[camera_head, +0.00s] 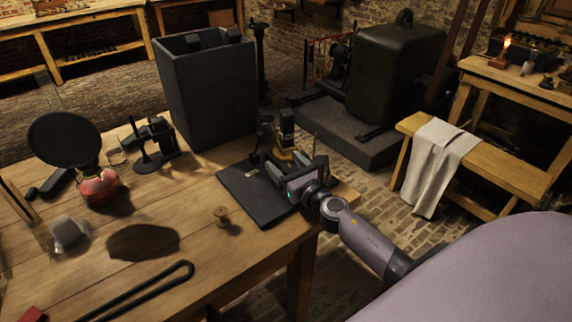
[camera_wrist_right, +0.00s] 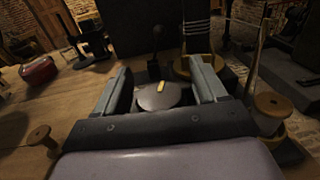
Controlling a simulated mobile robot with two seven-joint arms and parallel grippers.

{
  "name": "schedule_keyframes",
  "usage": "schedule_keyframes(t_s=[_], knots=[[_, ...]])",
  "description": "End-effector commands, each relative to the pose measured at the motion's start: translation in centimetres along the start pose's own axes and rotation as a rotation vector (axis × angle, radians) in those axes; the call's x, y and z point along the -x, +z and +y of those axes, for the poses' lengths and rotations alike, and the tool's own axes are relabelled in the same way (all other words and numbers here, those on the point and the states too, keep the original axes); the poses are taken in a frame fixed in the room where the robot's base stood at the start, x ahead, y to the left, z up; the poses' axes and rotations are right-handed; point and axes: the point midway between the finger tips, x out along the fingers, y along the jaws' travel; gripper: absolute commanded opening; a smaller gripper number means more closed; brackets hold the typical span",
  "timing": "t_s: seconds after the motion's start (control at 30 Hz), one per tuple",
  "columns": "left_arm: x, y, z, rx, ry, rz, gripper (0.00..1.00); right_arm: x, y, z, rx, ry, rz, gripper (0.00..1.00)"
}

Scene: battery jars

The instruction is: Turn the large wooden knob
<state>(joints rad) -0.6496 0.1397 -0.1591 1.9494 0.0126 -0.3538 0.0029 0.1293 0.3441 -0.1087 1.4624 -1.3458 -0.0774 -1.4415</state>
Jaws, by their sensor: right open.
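My right gripper (camera_head: 292,170) is open over the dark base board (camera_head: 246,195) at the table's right end. In the right wrist view its two fingers (camera_wrist_right: 160,78) stand apart, with a dark round disc bearing a yellow mark (camera_wrist_right: 160,95) showing between them. A wooden knob (camera_wrist_right: 273,104) shows at the right of the wrist view, outside the right finger, above a round wooden base. A smaller spool-shaped wooden knob (camera_head: 221,215) stands on the table left of the board; it also shows at the wrist view's left (camera_wrist_right: 40,138). Neither knob is held. My left gripper is out of view.
A tall dark box (camera_head: 205,95) stands behind the board. A black stand (camera_head: 155,145), a red-based piece with a dark disc (camera_head: 98,185) and a black rod (camera_head: 140,292) are on the wooden table (camera_head: 190,255). A thin upright rod stands beside the right finger in the wrist view.

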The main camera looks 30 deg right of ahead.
Motion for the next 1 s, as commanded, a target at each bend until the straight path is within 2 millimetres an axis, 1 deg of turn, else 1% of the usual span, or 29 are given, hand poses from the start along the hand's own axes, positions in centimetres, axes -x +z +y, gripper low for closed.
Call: schedule_keyframes(t_s=[0.17, 0.5, 0.6, 0.8, 1.0], knots=[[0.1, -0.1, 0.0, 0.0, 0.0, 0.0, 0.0, 1.0, -0.1, 0.0, 0.001, 0.0, 0.002, 0.71], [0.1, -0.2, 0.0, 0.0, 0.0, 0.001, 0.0, 5.4, -0.1, 0.0, 0.001, 0.0, 0.002, 0.71], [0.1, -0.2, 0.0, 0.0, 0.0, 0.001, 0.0, 6.3, -0.1, 0.0, 0.001, 0.0, 0.001, 0.71], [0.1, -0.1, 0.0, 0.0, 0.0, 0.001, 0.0, 7.1, 0.0, 0.0, 0.0, 0.0, 0.0, 0.71], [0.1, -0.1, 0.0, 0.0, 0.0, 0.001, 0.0, 7.2, 0.0, 0.0, 0.0, 0.0, 0.0, 0.71]])
